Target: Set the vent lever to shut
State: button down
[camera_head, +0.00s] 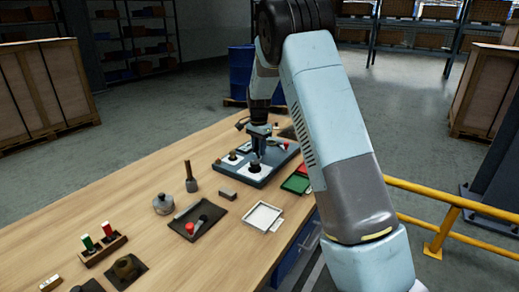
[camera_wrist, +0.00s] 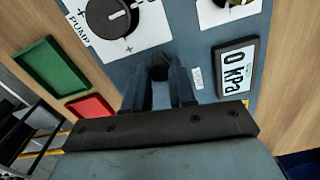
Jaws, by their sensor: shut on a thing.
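The blue-grey panel (camera_head: 259,182) lies on the wooden bench, and its surface also shows in the wrist view (camera_wrist: 184,42). My gripper (camera_head: 255,158) reaches down onto it. In the wrist view my gripper's fingers (camera_wrist: 160,88) are closed around a dark knob (camera_wrist: 158,68), apparently the vent lever. Most of that lever is hidden by the fingers, so I cannot tell its setting. A small white label (camera_wrist: 197,78) beside it is too small to read surely.
A black PUMP dial (camera_wrist: 110,16) and a display reading 0 kPa (camera_wrist: 237,68) are close to the fingers. A green tray (camera_wrist: 50,66) and a red tray (camera_wrist: 90,106) lie beside the panel. Loose parts, including a dark tray (camera_head: 190,232), occupy the nearer bench.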

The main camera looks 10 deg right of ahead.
jog(key=c, duration=0.9)
grip_release()
jog(key=shift+c, duration=0.2)
notch_tip(320, 180, up, 14)
jog(key=shift+f, duration=0.15)
